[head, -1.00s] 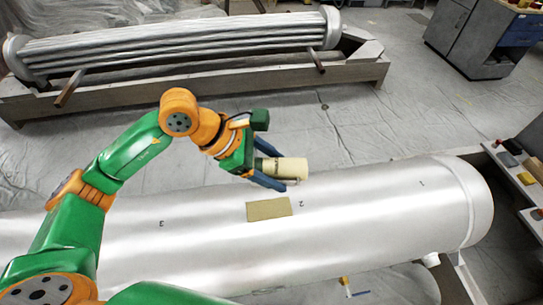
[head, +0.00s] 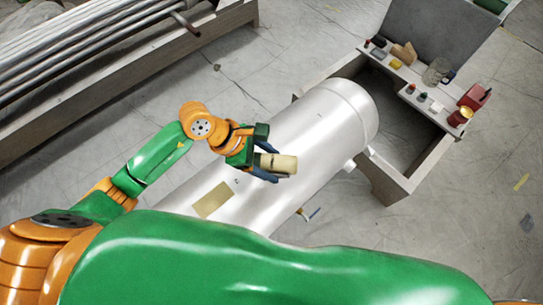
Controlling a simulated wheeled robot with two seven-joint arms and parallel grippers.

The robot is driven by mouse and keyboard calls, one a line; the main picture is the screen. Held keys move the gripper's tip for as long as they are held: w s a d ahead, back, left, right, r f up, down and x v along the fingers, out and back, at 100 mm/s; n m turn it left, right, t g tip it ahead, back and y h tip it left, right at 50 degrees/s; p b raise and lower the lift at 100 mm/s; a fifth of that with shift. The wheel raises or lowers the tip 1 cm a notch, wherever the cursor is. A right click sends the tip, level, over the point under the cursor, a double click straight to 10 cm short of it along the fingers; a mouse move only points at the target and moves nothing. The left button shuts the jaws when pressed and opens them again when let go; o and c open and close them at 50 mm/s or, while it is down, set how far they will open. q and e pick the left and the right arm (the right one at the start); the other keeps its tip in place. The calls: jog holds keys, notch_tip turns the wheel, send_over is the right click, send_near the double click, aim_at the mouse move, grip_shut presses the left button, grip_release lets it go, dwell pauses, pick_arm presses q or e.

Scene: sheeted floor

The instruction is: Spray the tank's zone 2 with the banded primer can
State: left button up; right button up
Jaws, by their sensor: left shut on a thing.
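The silver tank (head: 320,118) lies on its side across the middle of the head view. A tan rectangular patch (head: 212,201) sits on it, beside a small mark, probably the 2 (head: 237,181). My left gripper (head: 266,167) is shut on a cream can (head: 284,164), held over the tank to the right of the patch. The can lies roughly sideways; its band and nozzle are too small to make out. I cannot tell the gap between can and tank. My right gripper is not in view.
A frame with a bundle of metal tubes (head: 75,50) stands at upper left. Beyond the tank's right end, a shelf (head: 407,78) holds several small items, with a red container (head: 474,97) at its right end. Sheeted floor (head: 285,45) is open between them.

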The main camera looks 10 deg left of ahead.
pick_arm(q)
jog(key=s+a+p, duration=0.9)
jog(key=s+a, duration=0.4)
jog(key=s, duration=0.4)
jog(key=shift+a+r, duration=0.15)
jog(key=shift+a, duration=0.05)
jog(key=shift+o, duration=0.2)
